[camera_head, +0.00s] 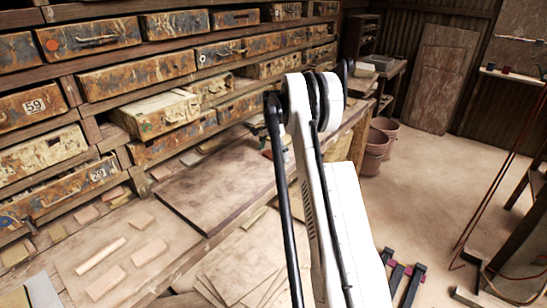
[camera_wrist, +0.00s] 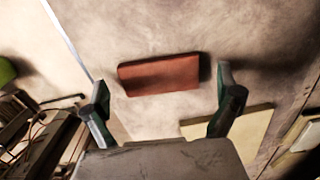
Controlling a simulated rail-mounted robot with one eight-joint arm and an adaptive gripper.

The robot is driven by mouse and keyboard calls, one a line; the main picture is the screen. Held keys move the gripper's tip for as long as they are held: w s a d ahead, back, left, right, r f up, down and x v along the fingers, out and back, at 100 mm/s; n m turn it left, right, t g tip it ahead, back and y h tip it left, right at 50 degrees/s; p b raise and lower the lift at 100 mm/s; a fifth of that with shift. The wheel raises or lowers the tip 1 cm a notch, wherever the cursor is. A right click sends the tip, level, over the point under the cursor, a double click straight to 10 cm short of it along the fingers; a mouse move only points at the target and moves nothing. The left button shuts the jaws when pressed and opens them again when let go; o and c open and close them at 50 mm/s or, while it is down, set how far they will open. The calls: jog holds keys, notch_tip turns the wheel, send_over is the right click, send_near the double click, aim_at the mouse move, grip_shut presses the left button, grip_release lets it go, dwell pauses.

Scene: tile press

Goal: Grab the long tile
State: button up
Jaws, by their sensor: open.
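My gripper (camera_wrist: 163,84) is open in the wrist view, its two fingers spread wide with nothing between the tips. A reddish-brown oblong tile (camera_wrist: 158,74) lies flat on a pale, stained surface beyond the fingers, roughly centred between them and apart from both. I cannot tell whether it is the long tile. In the head view, a narrow, pale long tile (camera_head: 101,254) lies on a board at the lower left among shorter tiles. My gripper does not show clearly there; my white arm is in front.
A pale flat slab (camera_wrist: 250,122) lies by the right finger in the wrist view. Shorter tiles (camera_head: 149,251) lie near the long one. Worn drawers line the wall, one pale drawer (camera_head: 160,112) pulled out. Buckets (camera_head: 377,145) stand on the floor at the back.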

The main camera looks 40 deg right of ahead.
jog(key=c, duration=1.4)
jog(key=shift+o, duration=0.2)
jog(key=shift+r, duration=0.1)
